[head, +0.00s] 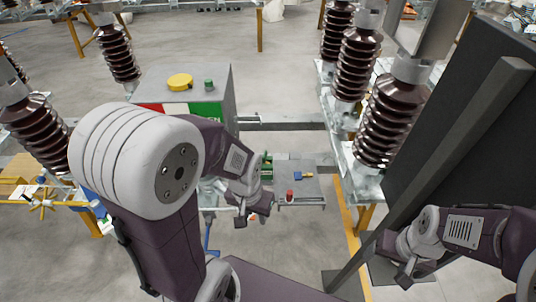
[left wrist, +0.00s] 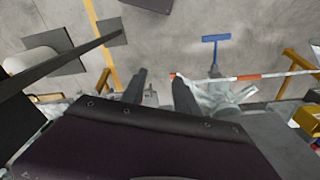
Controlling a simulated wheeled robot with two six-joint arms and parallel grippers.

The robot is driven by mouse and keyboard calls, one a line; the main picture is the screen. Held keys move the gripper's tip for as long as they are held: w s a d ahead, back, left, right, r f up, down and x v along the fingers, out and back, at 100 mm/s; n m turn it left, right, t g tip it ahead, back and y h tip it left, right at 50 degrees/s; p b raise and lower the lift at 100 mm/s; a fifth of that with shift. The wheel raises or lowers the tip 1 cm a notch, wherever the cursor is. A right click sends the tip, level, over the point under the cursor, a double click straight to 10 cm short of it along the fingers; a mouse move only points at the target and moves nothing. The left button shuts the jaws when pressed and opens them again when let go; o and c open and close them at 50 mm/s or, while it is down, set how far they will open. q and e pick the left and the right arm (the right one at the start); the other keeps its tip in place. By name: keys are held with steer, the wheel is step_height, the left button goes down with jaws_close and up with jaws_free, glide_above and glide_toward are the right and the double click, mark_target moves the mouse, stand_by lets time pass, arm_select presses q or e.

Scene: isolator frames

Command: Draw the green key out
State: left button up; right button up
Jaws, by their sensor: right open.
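A small green item (head: 266,165), perhaps the green key, stands at the left end of a grey shelf (head: 312,189) in the head view. It is partly hidden behind my left wrist, and its shape and seat are too small to tell. My left gripper (head: 245,220) is just in front of and below it, apart from it as far as I can see. In the left wrist view its two dark fingers (left wrist: 160,92) are spread with nothing between them; no green key shows there. My right gripper (head: 405,279) is open and empty at the lower right.
A grey cabinet (head: 226,90) with a yellow button (head: 180,82) stands behind my left arm. A dark slanted panel (head: 465,130) stands right.

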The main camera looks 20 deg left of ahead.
arm_select(q)
steer(key=w+r+t, duration=0.3)
steer(key=w+t, duration=0.1)
steer(key=w, duration=0.7)
steer(key=n+t+y+b, duration=0.1)
steer(key=t+b, duration=0.3)
glide_above(264, 156)
steer(key=s+d, duration=0.3)
steer(key=s, duration=0.1)
step_height(264, 156, down, 5)
steer(key=shift+n+g+y, duration=0.3)
steer(key=shift+g, duration=0.2)
steer(key=w+a+f+b, duration=0.1)
steer(key=w+f+b, duration=0.1)
steer(key=f, duration=0.2)
steer(key=w+a+f+b, duration=0.1)
steer(key=f+b, duration=0.1)
steer(key=f, duration=0.2)
steer(key=w+a+f+b, duration=0.1)
steer(key=w+f+b, duration=0.1)
steer(key=f, duration=0.3)
steer(key=shift+w+a, duration=0.1)
steer(key=shift+w, duration=0.2)
steer(key=shift+w+f, duration=0.15)
